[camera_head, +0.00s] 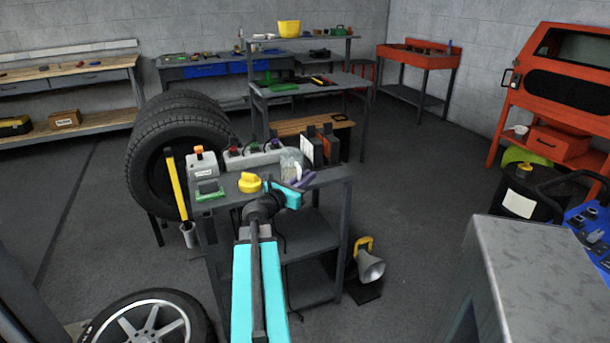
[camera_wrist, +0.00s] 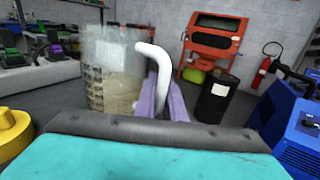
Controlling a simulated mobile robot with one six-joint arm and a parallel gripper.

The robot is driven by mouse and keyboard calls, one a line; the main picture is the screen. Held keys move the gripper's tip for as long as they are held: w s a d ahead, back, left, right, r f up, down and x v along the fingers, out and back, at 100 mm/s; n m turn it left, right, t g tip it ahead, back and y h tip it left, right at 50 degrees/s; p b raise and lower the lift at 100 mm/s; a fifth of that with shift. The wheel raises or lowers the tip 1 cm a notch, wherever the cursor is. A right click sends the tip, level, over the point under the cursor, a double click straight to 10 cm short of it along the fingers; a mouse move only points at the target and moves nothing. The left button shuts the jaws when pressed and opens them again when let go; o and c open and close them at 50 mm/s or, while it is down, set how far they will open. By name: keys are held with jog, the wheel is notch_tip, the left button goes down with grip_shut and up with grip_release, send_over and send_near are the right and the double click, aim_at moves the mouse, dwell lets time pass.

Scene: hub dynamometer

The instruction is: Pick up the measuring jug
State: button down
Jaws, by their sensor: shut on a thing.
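The measuring jug is a clear, see-through vessel with markings and a white handle. In the wrist view the jug (camera_wrist: 112,75) stands upright just left of centre, beyond my gripper. My gripper (camera_wrist: 166,100) has purple fingers, shut on the white handle. In the head view the jug (camera_head: 291,162) is small and partly hidden behind my gripper (camera_head: 303,180), over the top of a grey metal cart (camera_head: 335,173). I cannot tell whether its base touches the cart.
A power strip (camera_head: 255,153) lies behind. Tyres (camera_head: 155,165) stand to the left.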

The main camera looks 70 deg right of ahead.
jog(key=shift+s+a+r+p, duration=0.15)
jog(key=shift+s+a+p, duration=0.55)
jog(key=shift+a, duration=0.2)
jog(key=shift+s+a+r+p, duration=0.15)
jog(key=shift+s+a+p, duration=0.45)
jog(key=shift+s+a, duration=0.25)
jog(key=shift+a+f+p, duration=0.1)
jog(key=shift+p, duration=0.3)
